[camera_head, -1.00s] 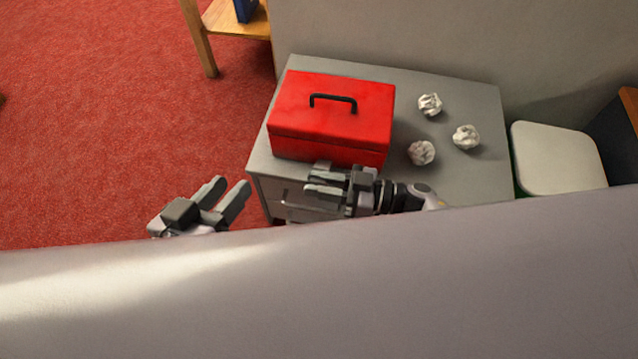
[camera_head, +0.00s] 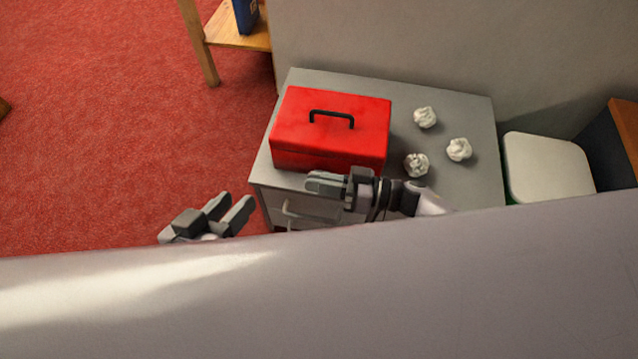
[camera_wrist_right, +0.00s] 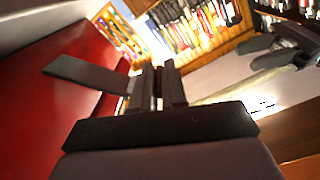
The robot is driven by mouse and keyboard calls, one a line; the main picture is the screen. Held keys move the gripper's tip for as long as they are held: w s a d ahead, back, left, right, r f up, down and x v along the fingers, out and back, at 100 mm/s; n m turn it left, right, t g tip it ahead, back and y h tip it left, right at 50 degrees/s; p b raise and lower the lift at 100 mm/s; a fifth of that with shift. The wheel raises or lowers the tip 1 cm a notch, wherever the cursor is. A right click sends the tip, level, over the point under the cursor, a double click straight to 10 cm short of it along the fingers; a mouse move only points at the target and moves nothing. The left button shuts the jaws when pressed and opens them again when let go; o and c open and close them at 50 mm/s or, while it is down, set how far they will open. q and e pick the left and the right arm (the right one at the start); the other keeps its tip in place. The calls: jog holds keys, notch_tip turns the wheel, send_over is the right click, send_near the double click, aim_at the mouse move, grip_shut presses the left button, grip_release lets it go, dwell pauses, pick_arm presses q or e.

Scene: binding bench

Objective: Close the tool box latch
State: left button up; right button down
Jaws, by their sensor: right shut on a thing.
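The red tool box (camera_head: 330,125) stands on the grey cabinet with its lid down and its black handle (camera_head: 332,118) on top. My right gripper (camera_head: 312,184) is at the front side of the box, its fingers pointing left along it. In the right wrist view the fingers (camera_wrist_right: 158,84) are close together beside the red box wall (camera_wrist_right: 50,100). They are shut on a small part at the box front, seemingly the latch, mostly hidden by the gripper. My left gripper (camera_head: 228,212) is open and empty, left of the cabinet.
Several crumpled paper balls (camera_head: 458,149) lie on the grey cabinet top (camera_head: 460,195), right of the box. A wall bounds the back. A white-topped stool or bin (camera_head: 548,165) is at the right. A wooden stand (camera_head: 232,35) is at the back left.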

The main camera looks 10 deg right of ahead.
pick_arm(q)
jog(key=shift+s+a+y, duration=0.1)
jog(key=shift+a+y, duration=0.2)
jog(key=shift+a, duration=0.05)
pick_arm(e)
jog(key=shift+w+d+r+m, duration=0.25)
jog(key=shift+w+r+m, duration=0.15)
jog(key=shift+w+r, duration=0.25)
jog(key=c, duration=1.4)
grip_release()
jog(key=shift+c, duration=0.2)
pick_arm(q)
jog(key=shift+s+a+r+y+p, duration=0.2)
jog(key=shift+s+a+y+p, duration=0.1)
jog(key=shift+a+p, duration=0.3)
pick_arm(e)
jog(key=v, duration=0.7)
